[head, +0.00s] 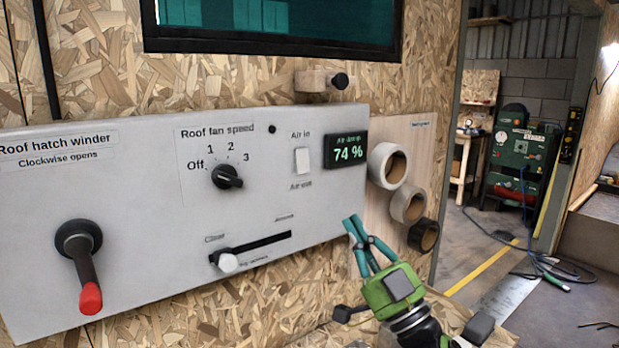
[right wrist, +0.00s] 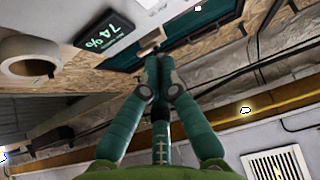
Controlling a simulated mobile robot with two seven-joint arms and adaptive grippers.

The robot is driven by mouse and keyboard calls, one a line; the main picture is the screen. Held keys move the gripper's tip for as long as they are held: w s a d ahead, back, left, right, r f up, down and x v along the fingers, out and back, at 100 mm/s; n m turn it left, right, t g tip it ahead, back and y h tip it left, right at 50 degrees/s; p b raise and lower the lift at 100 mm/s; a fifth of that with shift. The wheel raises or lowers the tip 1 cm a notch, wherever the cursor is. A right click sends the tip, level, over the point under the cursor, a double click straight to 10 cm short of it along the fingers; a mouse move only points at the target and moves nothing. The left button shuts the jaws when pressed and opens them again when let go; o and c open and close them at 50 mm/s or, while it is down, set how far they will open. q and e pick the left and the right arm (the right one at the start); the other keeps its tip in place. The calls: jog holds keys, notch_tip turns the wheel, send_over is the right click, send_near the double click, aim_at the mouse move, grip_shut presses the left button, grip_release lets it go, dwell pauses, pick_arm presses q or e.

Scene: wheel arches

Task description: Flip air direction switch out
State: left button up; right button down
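The air direction switch (head: 302,160) is a small white rocker on the grey control panel (head: 130,240). It sits between the labels "Air in" above and "Air out" below. I cannot tell clearly which way it is tilted. My right gripper (head: 353,221) is below and to the right of the switch, by the panel's lower right corner, apart from the switch. Its teal fingers are together with nothing between them. They also meet at the tips in the right wrist view (right wrist: 157,60), where the switch does not show. My left gripper is not in view.
Beside the switch are a "74 %" display (head: 346,149), a fan speed knob (head: 227,177) and a slider knob (head: 228,262). A red-tipped crank (head: 85,270) sticks out at left. Tape rolls (head: 388,166) stick out to the right, above my right gripper.

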aim_at(301, 160)
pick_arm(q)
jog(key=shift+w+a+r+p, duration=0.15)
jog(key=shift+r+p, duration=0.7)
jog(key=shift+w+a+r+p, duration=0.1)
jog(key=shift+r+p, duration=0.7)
pick_arm(e)
jog(key=shift+w+a+f+x, duration=0.25)
jog(key=shift+f+x, duration=0.15)
jog(key=shift+x, duration=1.75)
jog(key=shift+w+a+f+x, duration=0.15)
jog(key=shift+w+f+x, duration=0.2)
jog(key=shift+x, duration=1.8)
jog(key=shift+w+a+f+x, duration=0.2)
jog(key=shift+f+x, duration=0.25)
jog(key=shift+x, duration=1.7)
